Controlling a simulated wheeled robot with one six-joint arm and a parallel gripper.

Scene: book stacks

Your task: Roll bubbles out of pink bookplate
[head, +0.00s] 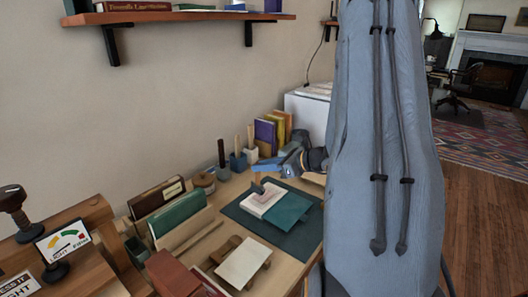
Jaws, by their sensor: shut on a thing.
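An open book with a teal cover (289,208) lies on a dark green mat (245,222) on the table. Its pale page carries a pinkish bookplate (264,198); bubbles are too small to make out. My gripper (268,165) reaches in from the right, just above and behind the book, with its blue jaws pointing left. It is shut on a small dark tool (257,187), seemingly the roller, which hangs down at the page's left edge. Whether the tool touches the bookplate I cannot tell. My arm hides the table's right side.
Upright books (270,133) and small holders with tools stand along the wall behind the mat. A brown book and a green book (180,217) stand in racks at left. A small pale-topped stand (243,262) is in front of the mat. A shelf (180,18) hangs above.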

